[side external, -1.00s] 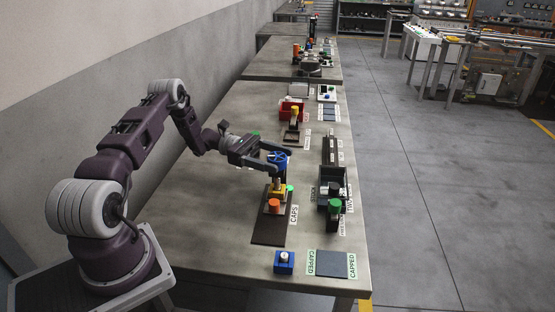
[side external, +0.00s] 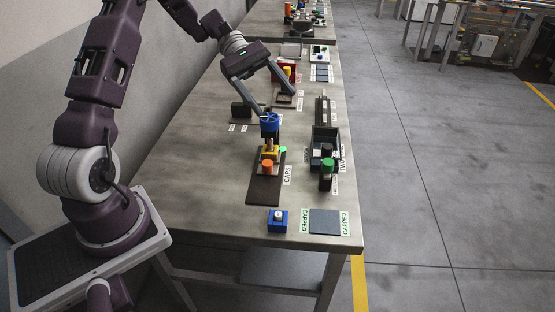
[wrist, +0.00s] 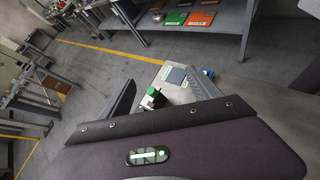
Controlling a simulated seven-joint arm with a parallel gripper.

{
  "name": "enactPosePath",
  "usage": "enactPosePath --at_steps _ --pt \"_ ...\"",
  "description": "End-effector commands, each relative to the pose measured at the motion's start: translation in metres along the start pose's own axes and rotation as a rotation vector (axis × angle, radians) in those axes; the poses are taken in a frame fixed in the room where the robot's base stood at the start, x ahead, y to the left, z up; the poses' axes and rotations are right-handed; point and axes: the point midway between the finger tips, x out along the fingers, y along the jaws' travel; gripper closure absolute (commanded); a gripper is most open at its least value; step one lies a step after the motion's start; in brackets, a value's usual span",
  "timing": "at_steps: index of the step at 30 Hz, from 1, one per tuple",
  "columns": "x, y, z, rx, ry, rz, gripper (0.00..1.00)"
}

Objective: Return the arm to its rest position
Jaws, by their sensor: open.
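My gripper (side external: 278,104) is raised over the table, with its two fingers spread wide and nothing between them. In the side view it appears just beyond the blue-wheeled press (side external: 270,121), apart from it as far as I can tell. In the wrist view the spread fingers of my gripper (wrist: 162,82) frame part of the table.
A dark tray (side external: 326,136) and a green-capped piece (side external: 327,165) stand to the right. A blue button box (side external: 278,222) and CAPPED pad (side external: 325,222) are at the near edge. A red bin (side external: 288,72) lies beyond. The floor (side external: 410,180) right of the table is clear.

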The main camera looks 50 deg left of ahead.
Motion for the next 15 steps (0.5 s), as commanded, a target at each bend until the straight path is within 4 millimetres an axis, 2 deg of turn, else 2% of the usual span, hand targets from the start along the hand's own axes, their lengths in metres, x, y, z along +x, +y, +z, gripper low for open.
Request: enactPosePath --at_steps 1,3,6,10,12,15 --pt "0.009 -0.006 0.036 0.101 0.091 -0.079 0.28" --pt "0.022 -0.025 0.079 0.253 0.225 -0.188 0.28" --pt "0.036 -0.061 0.129 0.487 0.407 -0.325 0.28" --pt "0.043 -0.119 0.173 0.818 0.637 -0.468 0.28" --pt "0.044 -0.149 0.186 0.998 0.751 -0.525 0.28" --pt "0.042 -0.183 0.193 1.219 0.886 -0.578 0.28"
